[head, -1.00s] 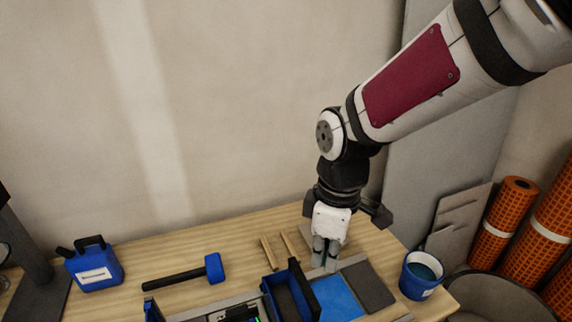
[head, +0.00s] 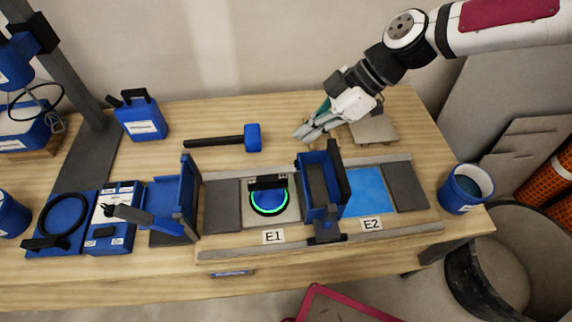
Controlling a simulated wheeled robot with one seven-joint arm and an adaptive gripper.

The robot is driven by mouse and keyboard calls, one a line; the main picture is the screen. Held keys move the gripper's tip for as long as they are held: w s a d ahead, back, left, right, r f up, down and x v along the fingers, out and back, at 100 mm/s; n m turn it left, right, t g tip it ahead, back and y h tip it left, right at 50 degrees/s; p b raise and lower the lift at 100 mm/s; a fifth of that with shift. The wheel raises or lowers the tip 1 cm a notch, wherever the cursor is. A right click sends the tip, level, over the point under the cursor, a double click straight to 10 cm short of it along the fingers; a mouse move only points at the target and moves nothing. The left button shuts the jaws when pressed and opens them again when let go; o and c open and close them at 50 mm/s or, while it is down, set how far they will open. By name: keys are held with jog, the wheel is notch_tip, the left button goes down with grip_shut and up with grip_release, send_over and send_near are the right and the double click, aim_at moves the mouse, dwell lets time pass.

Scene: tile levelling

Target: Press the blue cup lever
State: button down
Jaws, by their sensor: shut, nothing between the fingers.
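A round blue cup (head: 268,200) with a glowing green ring sits on the grey tile by the E1 label. A dark bar (head: 267,183), which looks like its lever, lies across its far side. My gripper (head: 304,133) is shut and empty. It is tilted, with its fingers pointing left, above the back of the table. It is behind and to the right of the cup and apart from it. Something green shows beside the fingers, and I cannot tell what it is.
A blue upright frame (head: 334,181) stands between the E1 and E2 bays. A second blue frame (head: 187,198) stands left of E1. A blue mallet (head: 252,137) lies behind the cup. A blue bucket (head: 467,188) stands at the right edge.

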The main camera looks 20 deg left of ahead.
dwell(0.3)
jog(key=b, duration=0.1)
send_over(269, 176)
jog(key=w+d, duration=0.1)
jog(key=d, duration=0.1)
jog(key=f, duration=0.7)
jog(key=shift+w+d+f, duration=0.1)
jog(key=shift+w+d, duration=0.1)
notch_tip(269, 176, down, 3)
jog(key=shift+f+b, duration=0.2)
jog(key=shift+b, duration=0.1)
jog(key=shift+f, duration=0.6)
